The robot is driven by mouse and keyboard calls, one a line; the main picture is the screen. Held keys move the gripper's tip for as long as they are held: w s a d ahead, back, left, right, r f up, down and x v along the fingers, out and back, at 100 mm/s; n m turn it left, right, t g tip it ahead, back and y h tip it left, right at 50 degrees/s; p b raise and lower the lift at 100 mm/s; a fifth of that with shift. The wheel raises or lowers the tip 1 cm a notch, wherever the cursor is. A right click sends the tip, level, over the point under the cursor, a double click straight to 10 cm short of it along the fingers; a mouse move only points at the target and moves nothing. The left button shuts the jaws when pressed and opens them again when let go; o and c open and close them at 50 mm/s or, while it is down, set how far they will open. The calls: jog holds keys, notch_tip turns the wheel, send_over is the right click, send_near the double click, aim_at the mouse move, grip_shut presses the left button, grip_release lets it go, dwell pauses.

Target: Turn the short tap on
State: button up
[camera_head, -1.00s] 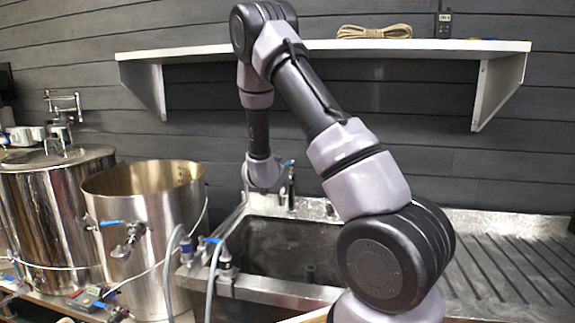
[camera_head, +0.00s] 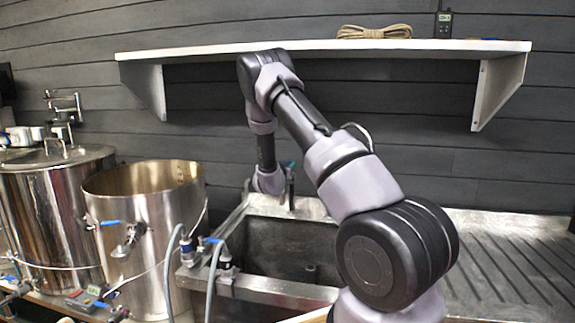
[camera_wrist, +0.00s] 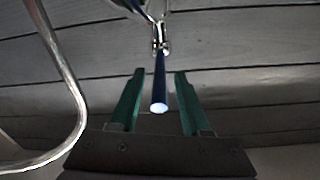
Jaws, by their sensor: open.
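A tap (camera_head: 291,187) stands at the back of the sink, with a blue lever near its top. In the wrist view a dark blue lever (camera_wrist: 159,88) with a pale end hangs from a chrome fitting (camera_wrist: 160,42). My gripper (camera_wrist: 159,72) is open, its two green fingers on either side of the lever with gaps to both. I cannot tell how deep the lever sits between the fingers. In the head view my wrist is just left of the tap and the fingers cannot be made out.
A curved metal pipe (camera_wrist: 72,85) passes close left of my fingers. The steel sink (camera_head: 285,292) has a ribbed drainboard (camera_head: 510,262) at right. A white shelf (camera_head: 440,45) overhangs the back. An open steel pot (camera_head: 150,255) and hose valves (camera_head: 226,265) stand at left.

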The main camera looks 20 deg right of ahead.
jog(key=shift+w+d, duration=0.2)
jog(key=shift+w, duration=0.05)
grip_shut()
dwell(1.4)
